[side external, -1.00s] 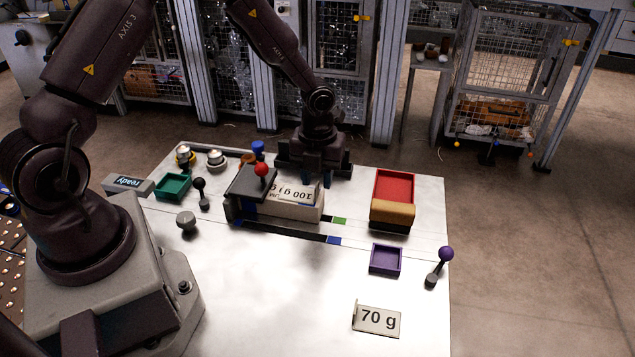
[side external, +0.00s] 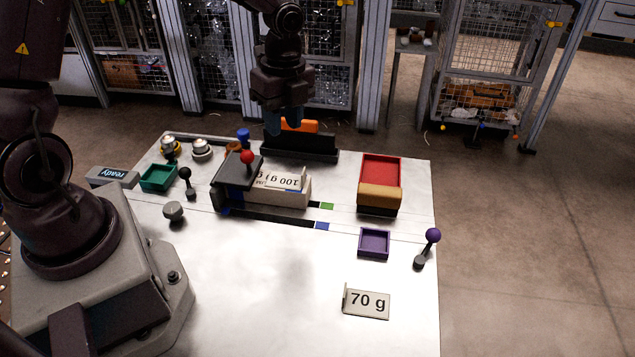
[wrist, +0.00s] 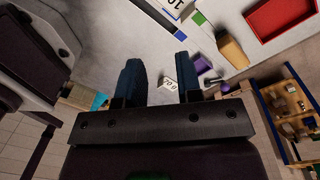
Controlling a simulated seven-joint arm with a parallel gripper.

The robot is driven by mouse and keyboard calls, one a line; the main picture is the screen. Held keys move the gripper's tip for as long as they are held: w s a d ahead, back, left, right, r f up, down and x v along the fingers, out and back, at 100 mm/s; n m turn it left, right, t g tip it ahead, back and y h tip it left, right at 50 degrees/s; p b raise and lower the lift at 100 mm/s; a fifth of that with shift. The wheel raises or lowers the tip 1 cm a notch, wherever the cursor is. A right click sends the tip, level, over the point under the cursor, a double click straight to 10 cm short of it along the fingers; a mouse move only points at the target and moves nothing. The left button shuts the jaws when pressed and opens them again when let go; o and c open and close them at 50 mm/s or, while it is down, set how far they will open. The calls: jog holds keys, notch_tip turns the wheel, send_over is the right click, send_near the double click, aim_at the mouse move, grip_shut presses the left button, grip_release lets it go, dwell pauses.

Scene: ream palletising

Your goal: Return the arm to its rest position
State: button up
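My gripper (side external: 284,121) hangs above the back edge of the white table, over a long black holder (side external: 300,147). In the wrist view its two dark blue fingers stand apart with nothing between them, so my gripper (wrist: 158,68) is open and empty. An orange piece (side external: 308,126) shows behind the fingers at the holder's top, partly hidden by them. From the side view I cannot judge how far the fingertips are from it.
On the white table (side external: 270,280) stand a paper stack marked 100 g (side external: 285,188), a red tray (side external: 381,168) with a tan block (side external: 379,196), a purple tray (side external: 373,243), a green tray (side external: 158,177), a 70 g sign (side external: 367,302) and several knobbed levers. The table's front middle is clear.

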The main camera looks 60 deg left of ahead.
jog(key=s+d+r+n+t, duration=0.2)
jog(key=s+r+n+t, duration=0.1)
jog(key=s+r+n, duration=0.5)
jog(key=s+d+r+n+t, duration=0.3)
jog(key=s+r+n, duration=0.5)
jog(key=n, duration=0.1)
jog(key=shift+r, duration=0.25)
jog(key=shift+s, duration=0.1)
dwell(0.4)
